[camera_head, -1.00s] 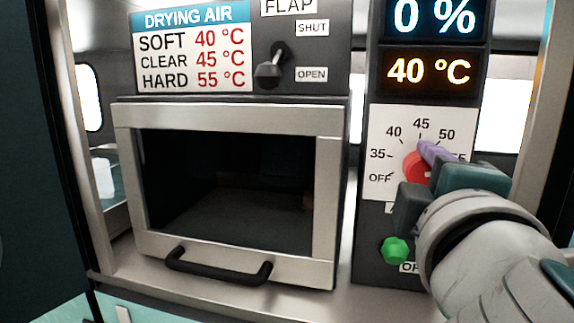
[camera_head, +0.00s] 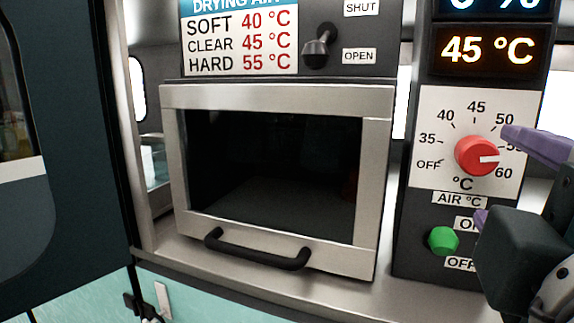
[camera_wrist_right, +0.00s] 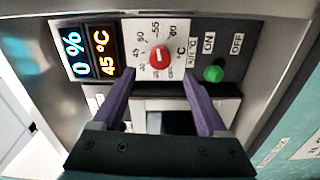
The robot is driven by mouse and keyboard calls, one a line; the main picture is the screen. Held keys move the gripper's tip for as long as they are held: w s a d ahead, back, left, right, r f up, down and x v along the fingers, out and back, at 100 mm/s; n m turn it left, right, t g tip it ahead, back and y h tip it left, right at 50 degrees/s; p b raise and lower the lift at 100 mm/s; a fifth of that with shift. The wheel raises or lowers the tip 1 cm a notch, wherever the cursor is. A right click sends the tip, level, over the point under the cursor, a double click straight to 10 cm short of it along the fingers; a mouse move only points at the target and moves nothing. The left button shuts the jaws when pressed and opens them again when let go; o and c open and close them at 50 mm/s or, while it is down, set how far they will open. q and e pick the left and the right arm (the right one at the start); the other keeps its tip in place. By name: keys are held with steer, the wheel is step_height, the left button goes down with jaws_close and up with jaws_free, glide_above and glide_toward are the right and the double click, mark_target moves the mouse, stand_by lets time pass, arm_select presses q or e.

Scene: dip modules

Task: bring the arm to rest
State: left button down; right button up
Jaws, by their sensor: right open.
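My right gripper (camera_head: 497,176) is at the right edge of the head view, its purple fingers apart and nothing between them. In the right wrist view the open fingers (camera_wrist_right: 162,100) reach toward the control panel. The red temperature knob (camera_head: 477,156) is just left of the fingers, clear of them; its white mark points right, between 55 and 60. The knob also shows in the wrist view (camera_wrist_right: 159,57). The amber display (camera_head: 487,49) reads 45 °C. My left gripper is not in view.
A green switch knob (camera_head: 443,240) sits below the dial, close to the lower finger. The dryer door (camera_head: 365,185) is shut, with a black bar handle (camera_head: 258,252). A black flap lever (camera_head: 318,46) is above it. A drying-air chart (camera_head: 238,45) hangs top left.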

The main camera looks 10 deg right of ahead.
steer(key=shift+v, duration=0.95)
steer(key=s+d+f+m+g+y, duration=0.2)
steer(key=f+m+g, duration=0.15)
steer(key=f, duration=0.45)
steer(key=s+d+f+m+g+y, duration=0.1)
steer(key=s+f+m+g+y, duration=0.2)
steer(key=f, duration=0.5)
steer(key=s+a+f+m+g+y, duration=0.2)
steer(key=s+a+f+g+y, duration=0.25)
steer(key=s+f, duration=0.2)
step_height(320, 180, up, 38)
steer(key=p, duration=3.6)
steer(key=shift+s+d+f+g, duration=0.2)
steer(key=shift+s+d+g, duration=0.1)
steer(key=shift+s+g, duration=0.1)
